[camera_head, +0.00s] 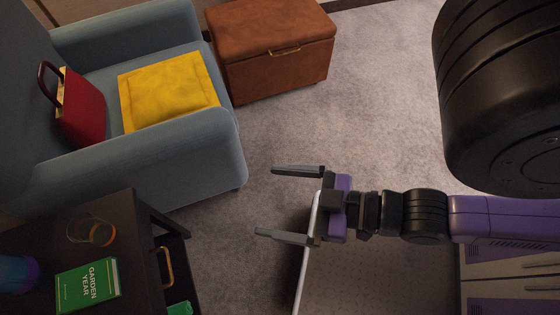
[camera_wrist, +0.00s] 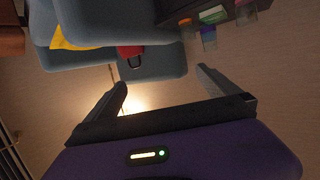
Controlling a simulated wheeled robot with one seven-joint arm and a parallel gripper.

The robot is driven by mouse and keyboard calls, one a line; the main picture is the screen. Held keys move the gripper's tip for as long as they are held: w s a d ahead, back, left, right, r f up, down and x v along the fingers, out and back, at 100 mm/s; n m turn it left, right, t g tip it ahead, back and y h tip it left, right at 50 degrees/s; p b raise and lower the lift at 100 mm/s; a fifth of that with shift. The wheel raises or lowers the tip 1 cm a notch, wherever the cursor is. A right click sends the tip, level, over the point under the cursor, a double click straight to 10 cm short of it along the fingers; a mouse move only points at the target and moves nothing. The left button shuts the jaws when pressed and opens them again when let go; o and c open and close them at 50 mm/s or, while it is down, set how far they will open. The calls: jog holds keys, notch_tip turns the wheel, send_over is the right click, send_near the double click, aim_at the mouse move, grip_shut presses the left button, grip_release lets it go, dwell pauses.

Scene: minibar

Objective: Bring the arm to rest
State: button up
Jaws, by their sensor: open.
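My gripper (camera_head: 266,203) is in the middle of the head view, at the end of my purple and black arm, which reaches in from the right. Its two fingers point left and stand wide apart, with nothing between them. In the wrist view my gripper (camera_wrist: 162,88) also shows open and empty, with a lit patch of wall beyond the fingers. In the head view the fingers are over the grey carpet, right of the dark cabinet and clear of the armchair.
A blue armchair (camera_head: 190,160) holds a yellow cushion (camera_head: 165,88) and a red bag (camera_head: 82,110). A brown ottoman (camera_head: 270,60) stands behind. A dark cabinet (camera_head: 120,215) at lower left bears a green book (camera_head: 88,285), a glass (camera_head: 92,232) and a blue cup (camera_head: 18,273). Carpet (camera_head: 375,90) is clear.

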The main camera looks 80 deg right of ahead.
jog(key=shift+s+r, duration=0.35)
jog(key=shift+r, duration=0.3)
notch_tip(320, 180, up, 14)
jog(key=p, duration=1.4)
